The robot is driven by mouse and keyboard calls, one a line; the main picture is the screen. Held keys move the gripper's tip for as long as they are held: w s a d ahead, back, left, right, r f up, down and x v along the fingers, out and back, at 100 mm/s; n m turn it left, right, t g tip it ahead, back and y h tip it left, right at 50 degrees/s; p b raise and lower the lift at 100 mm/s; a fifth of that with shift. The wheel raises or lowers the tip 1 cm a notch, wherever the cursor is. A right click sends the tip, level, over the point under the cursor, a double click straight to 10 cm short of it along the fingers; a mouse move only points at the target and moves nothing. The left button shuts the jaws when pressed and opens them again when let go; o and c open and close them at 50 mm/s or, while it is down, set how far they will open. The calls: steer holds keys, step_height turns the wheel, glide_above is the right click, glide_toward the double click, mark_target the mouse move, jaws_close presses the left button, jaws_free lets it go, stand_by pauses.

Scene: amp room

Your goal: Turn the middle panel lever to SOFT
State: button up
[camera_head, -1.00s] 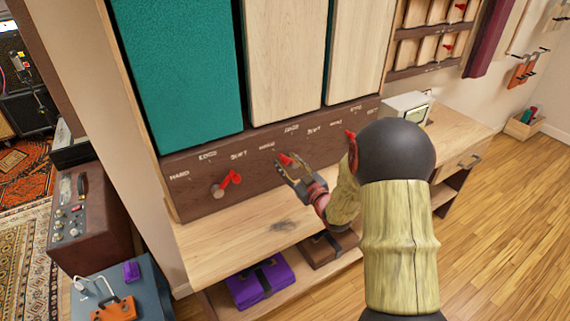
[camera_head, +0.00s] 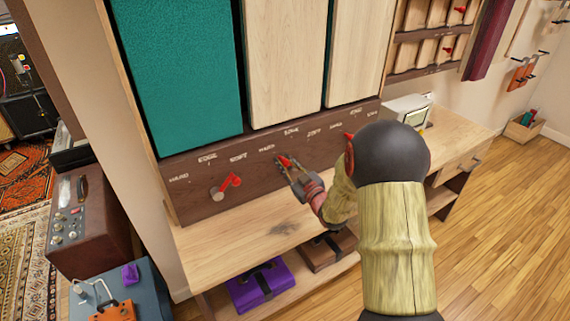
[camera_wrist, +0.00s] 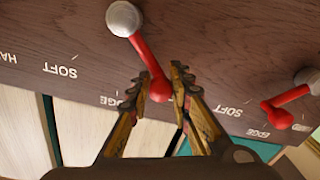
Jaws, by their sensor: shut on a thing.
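The middle lever (camera_head: 284,161) is a red handle on a round grey hub on the brown strip below the panels. In the wrist view, the middle lever (camera_wrist: 147,62) has its end between my fingers. The picture is upside down there. The handle points between the EDGE label (camera_wrist: 110,100) and the hidden HARD label, away from the SOFT label (camera_wrist: 60,71) of the middle panel. My gripper (camera_wrist: 163,72) is shut on the handle near its end. In the head view, my gripper (camera_head: 288,166) hides part of the lever and its hub.
The left lever (camera_head: 229,183) is red on a grey hub, clear of my gripper. The wooden bench top (camera_head: 235,238) lies below the strip. A purple case (camera_head: 262,286) and a brown case (camera_head: 327,249) sit on the lower shelf. My arm hides part of the strip's right.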

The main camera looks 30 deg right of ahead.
steer(key=shift+f, duration=0.1)
jaws_close()
stand_by(0.3)
steer(key=d+r+m+p, duration=0.1)
steer(key=m, duration=0.1)
steer(key=d+r+m+p, duration=0.1)
steer(key=m+p, duration=0.1)
steer(key=shift+d, duration=0.15)
steer(key=d+m+p, duration=0.1)
steer(key=m, duration=0.1)
steer(key=shift+d+r+m+p, duration=0.25)
steer(key=shift+d+m+p, duration=0.15)
steer(key=d+m+p, duration=0.2)
steer(key=shift+m, duration=0.3)
steer(key=d+m+p, duration=0.2)
steer(key=shift+w+f+m, duration=0.1)
steer(key=shift+m, duration=0.3)
steer(key=m, duration=0.1)
steer(key=d+m+p, duration=0.1)
steer(key=shift+d+f+m, duration=0.25)
steer(key=shift+f+m, duration=0.05)
steer(key=shift+f, duration=0.1)
steer(key=shift+w+d+f+m+p, duration=0.1)
steer(key=shift+d+f+m+p, duration=0.4)
steer(key=shift+m, duration=0.3)
steer(key=shift+d+f+m+p, duration=0.25)
steer(key=shift+d+m+p, duration=0.25)
steer(key=shift+m, duration=0.3)
steer(key=shift+a+f, duration=0.1)
